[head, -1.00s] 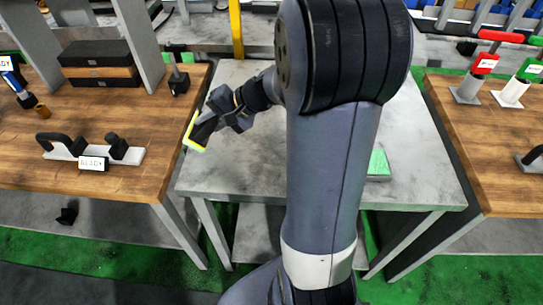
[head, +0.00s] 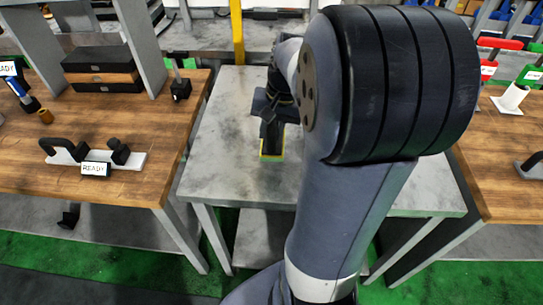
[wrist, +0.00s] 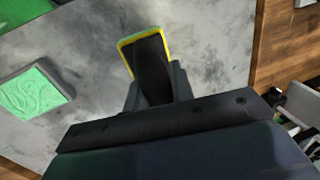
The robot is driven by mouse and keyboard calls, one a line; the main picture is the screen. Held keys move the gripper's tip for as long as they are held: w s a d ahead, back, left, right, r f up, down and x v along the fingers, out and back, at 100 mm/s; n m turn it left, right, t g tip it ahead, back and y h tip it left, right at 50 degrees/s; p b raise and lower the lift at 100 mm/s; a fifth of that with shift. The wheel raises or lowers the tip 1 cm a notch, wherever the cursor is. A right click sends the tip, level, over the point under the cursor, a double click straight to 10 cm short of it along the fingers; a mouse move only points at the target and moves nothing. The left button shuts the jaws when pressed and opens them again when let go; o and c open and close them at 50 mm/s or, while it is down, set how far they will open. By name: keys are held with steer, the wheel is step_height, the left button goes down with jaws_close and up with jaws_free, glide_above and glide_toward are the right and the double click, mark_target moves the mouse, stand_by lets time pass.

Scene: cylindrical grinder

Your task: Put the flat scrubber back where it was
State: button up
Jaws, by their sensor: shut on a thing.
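The flat scrubber (head: 271,148) has a dark handle and a flat pad edged in yellow and green. My gripper (head: 272,118) is shut on its handle, over the left half of the grey metal table (head: 222,150). In the wrist view the scrubber (wrist: 147,58) points away from my gripper (wrist: 157,88), with its yellow-green edge at the far end. I cannot tell whether the pad touches the table. A grey block with a bright green top (wrist: 35,92) lies on the table at the left of the wrist view, apart from the scrubber. My arm hides it in the head view.
A wooden bench (head: 130,130) on the left holds a white-based fixture with a READY sign (head: 95,169) and stacked dark boxes (head: 100,65). A wooden bench on the right (head: 485,160) holds red and green handled tools. The table's front left is bare.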

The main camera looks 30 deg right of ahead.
mark_target(280, 143)
step_height(280, 143, down, 8)
steer(key=shift+r, duration=0.2)
steer(key=o, duration=0.9)
steer(key=r, duration=0.4)
steer(key=s+d+r, duration=0.1)
steer(key=r, duration=0.3)
steer(key=d+r, duration=0.1)
steer(key=r, duration=0.3)
steer(key=shift+s, duration=0.15)
steer(key=shift+f, duration=0.1)
